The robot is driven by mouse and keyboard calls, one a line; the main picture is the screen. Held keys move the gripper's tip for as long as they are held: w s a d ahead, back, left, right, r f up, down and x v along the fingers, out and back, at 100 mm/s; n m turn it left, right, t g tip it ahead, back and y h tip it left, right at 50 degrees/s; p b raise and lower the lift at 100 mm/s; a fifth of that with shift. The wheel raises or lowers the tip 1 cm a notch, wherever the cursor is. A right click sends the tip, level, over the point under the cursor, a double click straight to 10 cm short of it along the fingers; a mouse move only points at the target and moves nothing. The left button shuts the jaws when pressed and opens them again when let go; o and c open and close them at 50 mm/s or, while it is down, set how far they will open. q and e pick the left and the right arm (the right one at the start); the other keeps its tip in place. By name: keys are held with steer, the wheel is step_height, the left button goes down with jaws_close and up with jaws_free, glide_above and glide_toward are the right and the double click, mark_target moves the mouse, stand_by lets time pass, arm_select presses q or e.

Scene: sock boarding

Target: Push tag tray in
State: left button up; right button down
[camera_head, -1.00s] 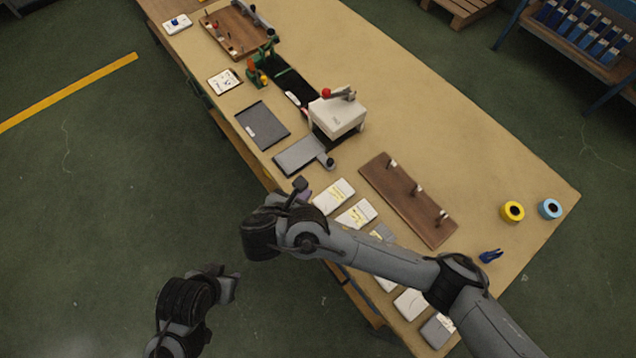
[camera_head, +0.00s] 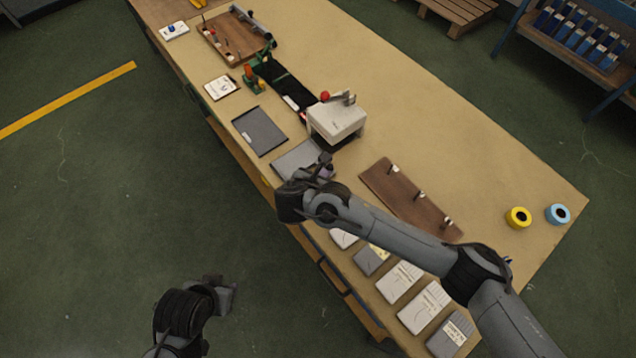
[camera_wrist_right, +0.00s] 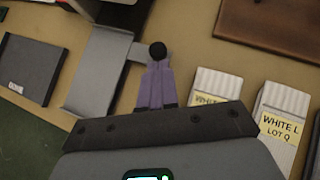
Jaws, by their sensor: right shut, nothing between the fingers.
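The grey tag tray (camera_head: 295,159) sticks out from under the white boxy machine (camera_head: 337,117) toward the table's near edge. In the right wrist view the tray (camera_wrist_right: 95,78) has a raised rim and a side tab ending in a round black knob (camera_wrist_right: 157,50). My right gripper (camera_head: 326,167) is at the knob's near side, partly hiding it in the head view. Its purple fingers (camera_wrist_right: 156,68) are shut and empty, tips at or touching the knob; contact is unclear. My left gripper (camera_head: 230,293) hangs off the table over the floor; its jaws are unclear.
A dark grey flat plate (camera_head: 259,131) lies left of the tray. A brown pegged board (camera_head: 411,198) lies to the right. Several labelled packs (camera_head: 400,281) line the near edge under my right arm. Yellow (camera_head: 518,217) and blue (camera_head: 557,214) rolls stand far right.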

steer(key=shift+w+d, duration=0.1)
stand_by(0.3)
steer(key=shift+w+d+r, duration=0.1)
steer(key=shift+w+d, duration=0.1)
steer(key=shift+d, duration=0.05)
steer(key=w+d, duration=0.2)
steer(key=d, duration=0.1)
steer(key=w+d+p, duration=0.1)
steer(key=w+d, duration=0.1)
steer(key=d, duration=0.1)
steer(key=w+d, duration=0.3)
steer(key=shift+w+d+p, duration=0.1)
steer(key=shift+p, duration=0.2)
steer(key=shift+f, duration=0.2)
